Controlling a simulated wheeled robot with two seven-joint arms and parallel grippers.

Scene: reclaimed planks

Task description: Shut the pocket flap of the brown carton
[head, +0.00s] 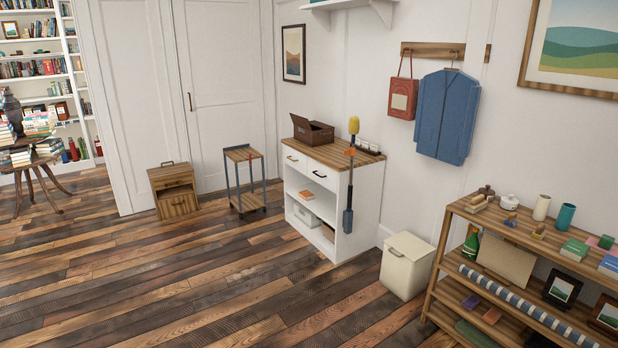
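A dark brown carton (306,131) stands on the wooden top of a white cabinet (340,165) against the wall, some way off across the floor. Neither of my grippers shows in the head view.
A small trolley (246,203) and a wooden box (178,204) stand left of the cabinet. A cream bin (407,287) and a loaded shelf unit (440,245) stand to the right. A long-handled tool (349,190) hangs at the cabinet's side. The plank floor (200,290) in front is clear.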

